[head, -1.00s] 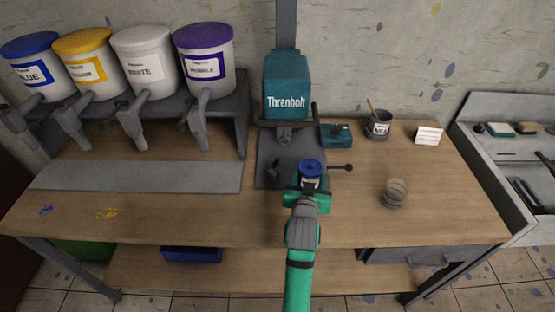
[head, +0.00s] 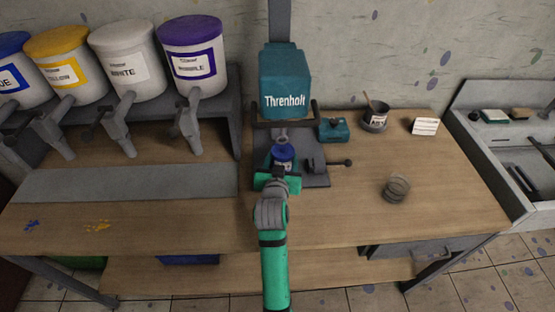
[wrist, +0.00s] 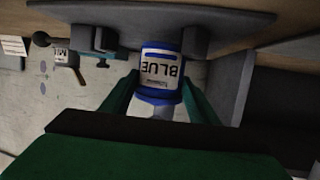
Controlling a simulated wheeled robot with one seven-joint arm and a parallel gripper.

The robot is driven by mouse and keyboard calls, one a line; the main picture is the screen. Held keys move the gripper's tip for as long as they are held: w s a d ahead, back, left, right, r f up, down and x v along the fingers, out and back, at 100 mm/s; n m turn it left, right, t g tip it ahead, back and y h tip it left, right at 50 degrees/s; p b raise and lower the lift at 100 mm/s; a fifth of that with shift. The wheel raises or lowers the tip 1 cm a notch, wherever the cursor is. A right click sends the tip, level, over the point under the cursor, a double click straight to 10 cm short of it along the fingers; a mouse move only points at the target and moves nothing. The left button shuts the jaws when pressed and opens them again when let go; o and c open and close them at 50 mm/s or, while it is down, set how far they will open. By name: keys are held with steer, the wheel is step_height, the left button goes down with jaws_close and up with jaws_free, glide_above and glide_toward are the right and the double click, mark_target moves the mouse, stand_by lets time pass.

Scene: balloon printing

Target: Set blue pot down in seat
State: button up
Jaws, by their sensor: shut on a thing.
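The blue pot (head: 283,153), with a blue lid and a white label reading BLUE, is held by my green gripper (head: 281,176) in front of the teal Threnholt press (head: 286,85). In the wrist view the pot (wrist: 160,72) is between the two green fingers (wrist: 156,95), its label upside down. The pot is over the press's dark base plate (head: 315,180). The clamp block with a knobbed rod (head: 318,163) is just right of the pot. The wrist view shows dark blocks on both sides of the pot. The seat itself is not clearly visible, and I cannot tell whether the pot touches the plate.
Large paint tubs with spouts, including the purple one (head: 195,45), stand at the left. The bench front is mostly clear.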

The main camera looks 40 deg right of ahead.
steer(key=shift+s+f, duration=0.1)
steer(key=shift+f, duration=0.6)
steer(key=shift+f, duration=0.15)
steer(key=o, duration=1.7)
steer(key=shift+s+a, duration=0.1)
steer(key=shift+a, duration=0.05)
steer(key=v, duration=1.1)
steer(key=shift+s+a+r, duration=0.15)
steer(key=shift+s+r, duration=0.1)
steer(key=shift+r, duration=0.05)
